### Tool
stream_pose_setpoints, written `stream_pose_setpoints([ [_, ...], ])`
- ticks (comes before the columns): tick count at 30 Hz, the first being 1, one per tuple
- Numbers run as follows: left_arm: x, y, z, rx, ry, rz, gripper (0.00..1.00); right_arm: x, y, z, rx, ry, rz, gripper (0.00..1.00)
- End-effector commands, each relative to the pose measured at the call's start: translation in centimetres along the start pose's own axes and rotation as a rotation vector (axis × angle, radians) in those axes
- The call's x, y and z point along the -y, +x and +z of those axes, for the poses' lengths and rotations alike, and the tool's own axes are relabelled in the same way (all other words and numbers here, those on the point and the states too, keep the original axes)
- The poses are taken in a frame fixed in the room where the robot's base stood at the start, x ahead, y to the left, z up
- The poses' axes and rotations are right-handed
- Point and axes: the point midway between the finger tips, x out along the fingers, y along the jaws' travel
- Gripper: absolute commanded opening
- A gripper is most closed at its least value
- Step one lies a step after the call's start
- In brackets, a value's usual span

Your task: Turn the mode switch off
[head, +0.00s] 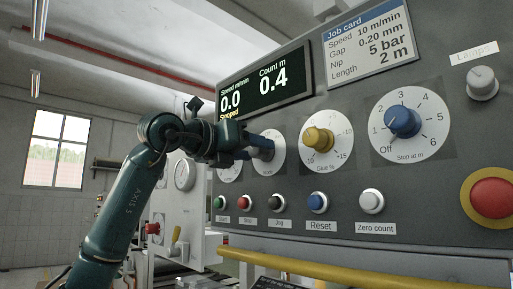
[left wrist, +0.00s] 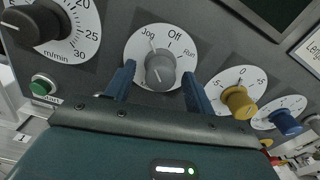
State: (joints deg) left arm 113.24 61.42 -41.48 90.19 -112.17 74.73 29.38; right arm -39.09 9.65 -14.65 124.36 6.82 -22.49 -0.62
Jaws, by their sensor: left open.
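The mode switch (left wrist: 160,70) is a grey knob on a round white dial marked Jog, Off and Run, in the left wrist view. Its pointer appears turned to the upper left, near Jog. My left gripper (left wrist: 159,80) is open, with one blue finger on each side of the knob; I cannot tell whether they touch it. In the head view my left gripper (head: 258,146) reaches the panel at the switch's dial (head: 274,164) and hides most of the knob and its marks. My right gripper is not in view.
The display (head: 265,90) reads speed 0.0, Stopped, count 0.4. The yellow glue knob (head: 318,139) and blue stop knob (head: 402,122) are to the right. Several push buttons, including Reset (head: 318,203), sit below. A red stop button (head: 493,197) and yellow rail (head: 330,272) are nearby.

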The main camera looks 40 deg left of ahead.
Motion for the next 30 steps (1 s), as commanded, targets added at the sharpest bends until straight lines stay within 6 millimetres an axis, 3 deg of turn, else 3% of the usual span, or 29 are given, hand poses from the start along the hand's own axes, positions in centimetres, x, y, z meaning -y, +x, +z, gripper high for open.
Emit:
stream_pose_setpoints([
  [5, 0.02, 1.39, 0.0, -0.001, 0.001, 0.001, 0.54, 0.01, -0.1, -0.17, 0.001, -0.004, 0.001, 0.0],
  [14, 0.0, 1.55, -0.03, 0.0, 0.001, 0.0, 0.54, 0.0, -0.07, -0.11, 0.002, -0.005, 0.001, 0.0],
  [30, -0.02, 1.49, -0.01, 0.0, 0.001, 0.001, 0.1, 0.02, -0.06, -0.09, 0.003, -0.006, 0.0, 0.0],
])
